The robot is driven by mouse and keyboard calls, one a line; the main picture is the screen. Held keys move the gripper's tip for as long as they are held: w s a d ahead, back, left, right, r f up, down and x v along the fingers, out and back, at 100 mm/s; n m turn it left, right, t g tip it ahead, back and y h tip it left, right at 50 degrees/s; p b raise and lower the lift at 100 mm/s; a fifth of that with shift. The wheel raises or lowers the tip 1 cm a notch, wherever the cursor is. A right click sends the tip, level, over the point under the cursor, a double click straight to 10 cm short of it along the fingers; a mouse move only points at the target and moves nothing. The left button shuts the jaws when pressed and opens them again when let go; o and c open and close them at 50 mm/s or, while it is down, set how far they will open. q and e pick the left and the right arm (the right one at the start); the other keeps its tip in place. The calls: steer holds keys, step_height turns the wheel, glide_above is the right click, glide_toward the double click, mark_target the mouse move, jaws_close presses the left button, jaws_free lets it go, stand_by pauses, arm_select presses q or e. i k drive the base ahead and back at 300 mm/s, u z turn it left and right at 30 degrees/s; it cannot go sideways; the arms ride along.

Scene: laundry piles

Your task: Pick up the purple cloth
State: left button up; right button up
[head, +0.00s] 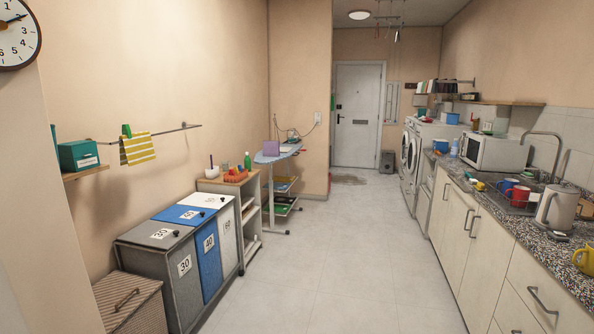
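Neither of my grippers shows in the head view.
Laundry bins (208,243) and a low wooden shelf (249,187) line the left wall before the ironing board. A counter (459,212) with a sink, mugs and kettle (557,208) runs along the right.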

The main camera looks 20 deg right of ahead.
mark_target(271, 147)
steer(key=z, duration=0.8)
steer(key=i, duration=1.1)
steer(key=z, duration=0.45)
steer(key=i, duration=1.5)
steer(key=u, duration=1.2)
steer(key=i, duration=0.8)
steer(key=u, duration=0.55)
